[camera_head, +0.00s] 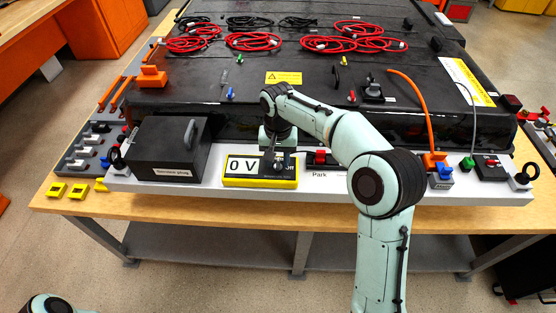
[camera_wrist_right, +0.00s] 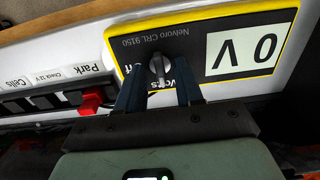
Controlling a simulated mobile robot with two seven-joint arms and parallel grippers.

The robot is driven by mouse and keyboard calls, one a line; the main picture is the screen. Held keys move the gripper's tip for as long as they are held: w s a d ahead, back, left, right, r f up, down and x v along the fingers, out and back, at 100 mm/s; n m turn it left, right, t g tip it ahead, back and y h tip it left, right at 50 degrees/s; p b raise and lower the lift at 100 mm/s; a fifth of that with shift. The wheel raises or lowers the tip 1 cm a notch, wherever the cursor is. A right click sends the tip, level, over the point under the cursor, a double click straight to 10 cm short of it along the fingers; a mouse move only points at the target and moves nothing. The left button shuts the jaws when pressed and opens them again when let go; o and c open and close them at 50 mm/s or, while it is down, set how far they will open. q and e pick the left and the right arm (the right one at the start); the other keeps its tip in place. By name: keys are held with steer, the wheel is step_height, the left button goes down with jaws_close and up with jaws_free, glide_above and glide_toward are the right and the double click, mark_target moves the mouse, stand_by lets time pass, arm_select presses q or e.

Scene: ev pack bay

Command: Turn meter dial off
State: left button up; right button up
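The meter (camera_head: 232,181) has a yellow rim and a display reading "0 V", and stands on the white strip at the table's front. It shows upside down in the right wrist view (camera_wrist_right: 203,20). Its grey dial (camera_wrist_right: 158,68) sits beside the labels "Volts" and "Off", which are partly covered. My right gripper (camera_head: 274,160) is over the meter, pointing down. In the wrist view its two dark fingers (camera_wrist_right: 158,88) are open on either side of the dial, with a visible gap on each side. Which label the dial points to I cannot tell. My left gripper is not in view.
A black service plug box (camera_head: 166,150) stands left of the meter. A panel with a red switch marked "Park" (camera_wrist_right: 95,72) lies on its other side. Behind is the large black battery pack (camera_head: 200,75) with red cables (camera_head: 253,41). An orange cable (camera_head: 415,95) rises at right.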

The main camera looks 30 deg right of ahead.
steer(key=shift+f, duration=0.15)
steer(key=shift+c, duration=0.3)
jaws_close()
